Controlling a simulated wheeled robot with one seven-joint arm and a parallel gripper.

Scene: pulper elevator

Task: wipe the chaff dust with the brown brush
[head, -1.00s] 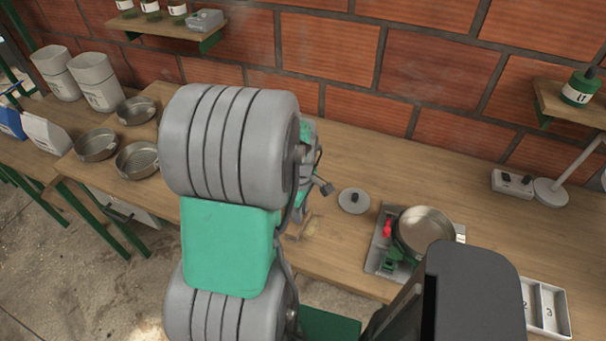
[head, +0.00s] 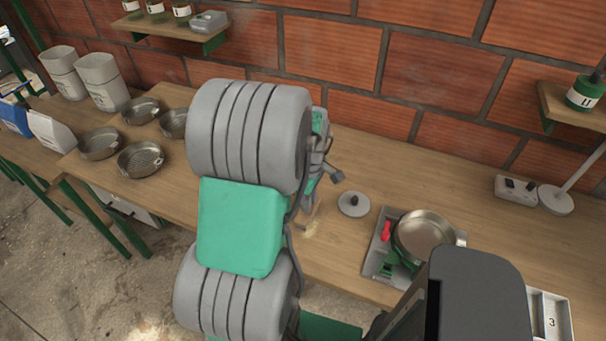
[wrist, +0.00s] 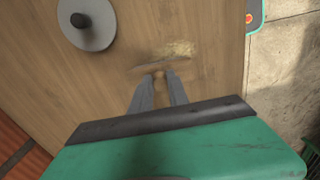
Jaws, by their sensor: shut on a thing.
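The chaff dust (head: 312,229) is a small pale tan patch on the wooden bench near its front edge. It also shows in the wrist view (wrist: 180,48), just beyond the brush. The brown brush (wrist: 150,66) lies crosswise at my fingertips, low at the bench top, beside and partly touching the dust's near edge. Whether its bristles press on the wood I cannot tell. My gripper (wrist: 158,84) is shut on the brush. In the head view my arm hides most of the gripper and brush.
A grey disc with a dark knob (head: 354,204) sits right of the dust. A scale with a metal pan (head: 425,234) stands farther right. Several metal pans (head: 141,158) are at the left. The bench (head: 400,170) is clear behind the disc.

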